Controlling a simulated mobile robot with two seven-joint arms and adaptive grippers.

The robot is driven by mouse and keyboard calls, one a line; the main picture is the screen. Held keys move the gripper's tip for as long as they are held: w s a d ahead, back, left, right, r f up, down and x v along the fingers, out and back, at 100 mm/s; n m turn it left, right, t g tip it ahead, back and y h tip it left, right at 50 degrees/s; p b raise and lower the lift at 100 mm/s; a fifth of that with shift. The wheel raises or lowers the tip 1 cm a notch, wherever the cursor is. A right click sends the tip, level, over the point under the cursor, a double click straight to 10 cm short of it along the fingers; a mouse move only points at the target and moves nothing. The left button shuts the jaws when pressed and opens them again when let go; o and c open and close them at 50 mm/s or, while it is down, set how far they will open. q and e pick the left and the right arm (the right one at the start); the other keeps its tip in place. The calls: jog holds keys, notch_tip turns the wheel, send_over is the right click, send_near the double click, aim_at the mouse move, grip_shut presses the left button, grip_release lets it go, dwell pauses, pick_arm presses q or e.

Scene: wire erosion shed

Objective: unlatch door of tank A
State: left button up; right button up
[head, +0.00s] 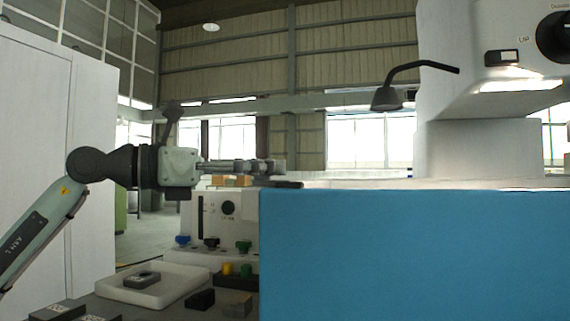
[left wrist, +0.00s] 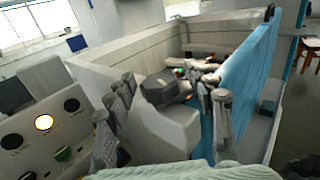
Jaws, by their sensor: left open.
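The tank's blue door (head: 415,255) fills the lower right of the head view, upright; it also shows edge-on in the left wrist view (left wrist: 247,75). A dark grey latch-like piece (left wrist: 165,88) sits at the near end of the tank's pale wall (left wrist: 120,58), beside the door. A dark piece at the door's top left corner (head: 287,185) may be the same one. My left gripper (head: 265,167) is open, level, just above that corner. In the left wrist view its fingers lie on either side of the grey piece; contact cannot be told. My right gripper is not in view. No tank letter is readable.
A control panel (head: 217,210) with coloured knobs stands left of the door. A pale tray (head: 158,289) with a dark block and several loose blocks lie below it. A lamp (head: 388,98) and a white machine head (head: 480,70) hang above the tank.

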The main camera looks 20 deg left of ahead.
pick_arm(q)
jog(key=shift+p+x, duration=0.35)
jog(key=shift+x, duration=1.9)
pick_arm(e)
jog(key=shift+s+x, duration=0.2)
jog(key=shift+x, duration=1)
pick_arm(q)
jog(key=shift+c, duration=0.6)
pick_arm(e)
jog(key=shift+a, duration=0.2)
pick_arm(q)
grip_shut()
